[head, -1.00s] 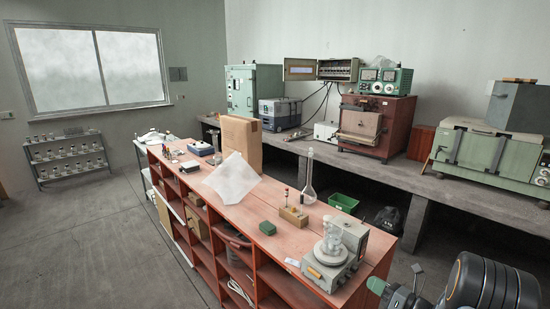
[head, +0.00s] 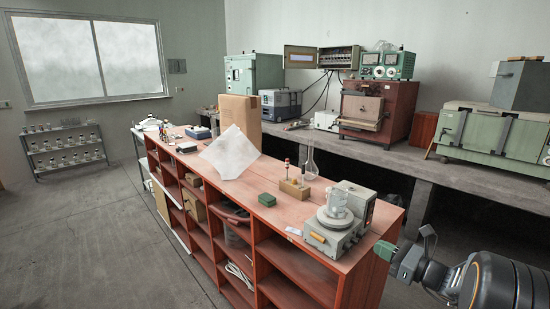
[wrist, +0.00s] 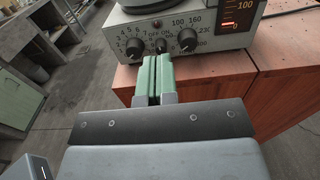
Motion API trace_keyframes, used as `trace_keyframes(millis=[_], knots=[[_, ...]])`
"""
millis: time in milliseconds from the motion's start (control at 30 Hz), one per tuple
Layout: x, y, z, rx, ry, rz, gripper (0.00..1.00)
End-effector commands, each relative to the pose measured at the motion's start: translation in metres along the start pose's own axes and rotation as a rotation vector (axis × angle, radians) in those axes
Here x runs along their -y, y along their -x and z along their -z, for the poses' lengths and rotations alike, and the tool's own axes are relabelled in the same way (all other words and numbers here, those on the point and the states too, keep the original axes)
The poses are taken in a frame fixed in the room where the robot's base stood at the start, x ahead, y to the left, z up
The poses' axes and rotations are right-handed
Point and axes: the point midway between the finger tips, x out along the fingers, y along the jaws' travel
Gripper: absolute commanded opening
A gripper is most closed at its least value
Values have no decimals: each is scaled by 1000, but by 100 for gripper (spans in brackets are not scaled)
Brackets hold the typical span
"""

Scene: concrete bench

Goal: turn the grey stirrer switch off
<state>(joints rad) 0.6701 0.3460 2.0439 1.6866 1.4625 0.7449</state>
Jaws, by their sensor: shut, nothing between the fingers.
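The grey stirrer (head: 345,236) stands at the near right end of the red-topped bench, with a glass beaker (head: 336,203) on its round plate. In the wrist view its front panel (wrist: 208,21) fills the top, with a dark knob (wrist: 134,48) on the left and another (wrist: 187,40) on the right. The small dark switch (wrist: 161,46) sits between them under OFF and ON lettering; its position is too small to tell. My gripper (wrist: 157,59) has green fingers, shut and empty, just below the switch. Contact cannot be told. In the head view it (head: 383,250) is right of the stirrer.
A lit red display (wrist: 236,16) is at the panel's right. A wooden block (head: 294,189), a green box (head: 267,200) and a flask (head: 311,165) stand behind the stirrer on the red-topped bench (head: 230,190). Open floor lies left of the bench.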

Motion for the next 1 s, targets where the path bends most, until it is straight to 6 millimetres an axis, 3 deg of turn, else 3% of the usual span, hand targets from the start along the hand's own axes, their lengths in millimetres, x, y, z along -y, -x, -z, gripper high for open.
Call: trace_keyframes(millis=[500, 1000], knots=[[0, -52, 0, 0, -1, -1, 0], [-3, -66, -2, 5, 5, -11, 0]])
